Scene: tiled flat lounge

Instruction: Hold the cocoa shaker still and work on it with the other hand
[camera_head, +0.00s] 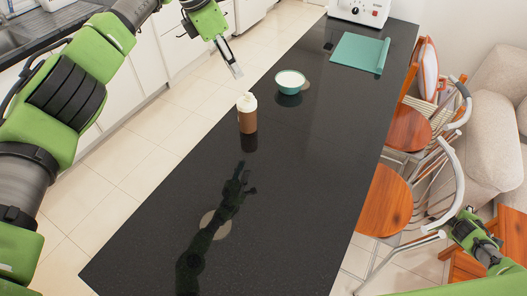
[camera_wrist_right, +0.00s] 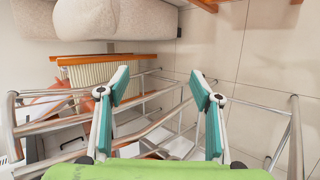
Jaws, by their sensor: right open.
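The cocoa shaker (camera_head: 247,121), brown with a cream top, stands upright near the left edge of the black counter (camera_head: 285,215) in the head view. My left gripper (camera_head: 237,72) hangs above and behind it, near the counter's left edge, apart from the shaker. Its fingers are seen edge-on, so I cannot tell whether they are open. My right gripper (camera_head: 462,222) is low at the right, beside the chairs and away from the counter. In the right wrist view its fingers (camera_wrist_right: 158,88) are spread wide with nothing between them. The shaker is not in that view.
A teal bowl (camera_head: 289,82) with white contents stands behind the shaker. A green mat (camera_head: 359,53) and a white appliance (camera_head: 361,11) are at the far end. Chairs (camera_head: 386,200) line the right side, close to my right arm. The counter's front is clear.

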